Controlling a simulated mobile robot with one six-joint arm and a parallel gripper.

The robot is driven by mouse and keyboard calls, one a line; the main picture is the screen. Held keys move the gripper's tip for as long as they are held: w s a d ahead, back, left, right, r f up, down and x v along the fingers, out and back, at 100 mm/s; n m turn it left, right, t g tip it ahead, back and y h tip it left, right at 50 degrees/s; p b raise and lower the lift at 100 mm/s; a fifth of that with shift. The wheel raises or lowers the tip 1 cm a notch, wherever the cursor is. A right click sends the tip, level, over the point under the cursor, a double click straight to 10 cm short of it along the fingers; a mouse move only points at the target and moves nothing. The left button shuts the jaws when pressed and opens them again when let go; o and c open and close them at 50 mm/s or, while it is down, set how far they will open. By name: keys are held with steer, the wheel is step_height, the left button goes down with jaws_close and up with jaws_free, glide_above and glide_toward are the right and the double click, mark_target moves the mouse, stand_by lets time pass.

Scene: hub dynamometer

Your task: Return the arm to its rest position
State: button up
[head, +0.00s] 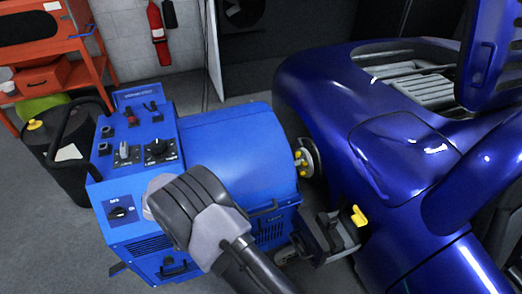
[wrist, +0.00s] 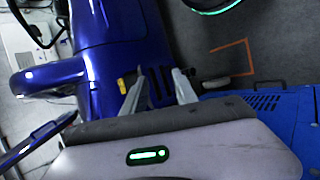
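My arm (head: 200,215) shows in the head view as a grey and black bent link in front of the blue dynamometer cabinet. Its lower part runs down to the bottom edge. Beyond the fingers are a dark slotted part and a yellow tab (wrist: 121,85) by the blue car. The yellow tab also shows in the head view (head: 358,215).
The blue dynamometer cabinet (head: 235,150) stands close to the blue car (head: 370,140), joined near a hub with yellow nuts (head: 301,162). A black drum (head: 65,155) and an orange cart (head: 40,60) stand at left. Grey floor (wrist: 195,45) is open in the wrist view.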

steer(key=w+d+r+m+y, duration=0.1)
steer(key=d+r+y, duration=0.15)
steer(key=r, duration=0.45)
steer(key=w+d+r+m+y, duration=0.1)
steer(key=d+r+y, duration=0.15)
steer(key=r, duration=0.45)
steer(key=s+d+r+m+t+y, duration=0.1)
steer(key=s+d+r+t+y, duration=0.2)
steer(key=s+d+r, duration=0.3)
steer(key=s+d+r+m+t+y, duration=0.2)
steer(key=s+d+r+t+y, duration=0.2)
steer(key=s+d+r, duration=0.3)
step_height(320, 180, up, 5)
steer(key=shift+s+f+m, duration=0.2)
steer(key=shift+s+m, duration=0.1)
steer(key=shift+s, duration=0.8)
